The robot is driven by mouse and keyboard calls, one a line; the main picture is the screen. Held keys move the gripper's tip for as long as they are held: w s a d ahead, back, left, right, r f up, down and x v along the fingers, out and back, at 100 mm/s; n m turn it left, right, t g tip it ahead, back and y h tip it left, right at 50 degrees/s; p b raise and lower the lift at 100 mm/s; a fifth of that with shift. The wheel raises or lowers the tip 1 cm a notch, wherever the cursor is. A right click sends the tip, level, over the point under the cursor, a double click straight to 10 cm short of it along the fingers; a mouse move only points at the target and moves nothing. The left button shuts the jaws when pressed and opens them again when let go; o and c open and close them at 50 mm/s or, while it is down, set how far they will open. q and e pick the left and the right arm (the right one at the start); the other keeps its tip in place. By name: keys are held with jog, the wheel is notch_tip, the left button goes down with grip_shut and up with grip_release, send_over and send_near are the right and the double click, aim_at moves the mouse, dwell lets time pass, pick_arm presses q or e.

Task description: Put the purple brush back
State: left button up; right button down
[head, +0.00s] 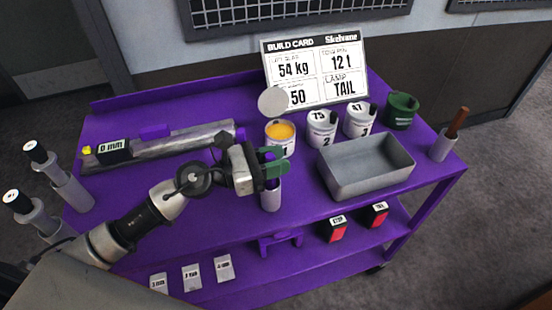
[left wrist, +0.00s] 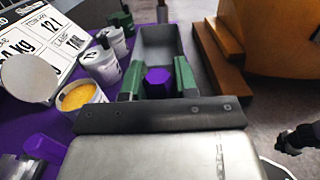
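My left gripper (head: 271,163) is over the front middle of the purple cart. Its green fingers are shut on the purple brush (left wrist: 158,82), one finger on each side. The brush's hexagonal purple end shows between the fingers in the left wrist view. A grey cylindrical cup (head: 271,197) stands upright directly below the fingers in the head view. The gripper hides where the brush meets the cup, so I cannot tell how deep it sits. A dark part at the right edge of the left wrist view looks like my right gripper (left wrist: 299,138); its fingers are not clear.
A grey metal tray (head: 366,168) is right of the gripper. Behind stand an open pot of yellow stuff (head: 281,138), numbered pots and a green pot (head: 402,110). A brown-handled brush (head: 458,122) stands in a cup at right. A metal bar (head: 180,142) lies at left.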

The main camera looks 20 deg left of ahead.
pick_arm(q)
jog(key=o, duration=0.4)
jog(key=shift+s+a+f, duration=0.1)
jog(key=shift+s+a, duration=0.05)
jog(key=shift+a, duration=0.05)
jog(key=b+v, duration=0.5)
jog(key=v, duration=0.5)
jog(key=shift+b, duration=0.35)
jog(key=shift+s+a, duration=0.1)
jog(key=shift+s, duration=0.05)
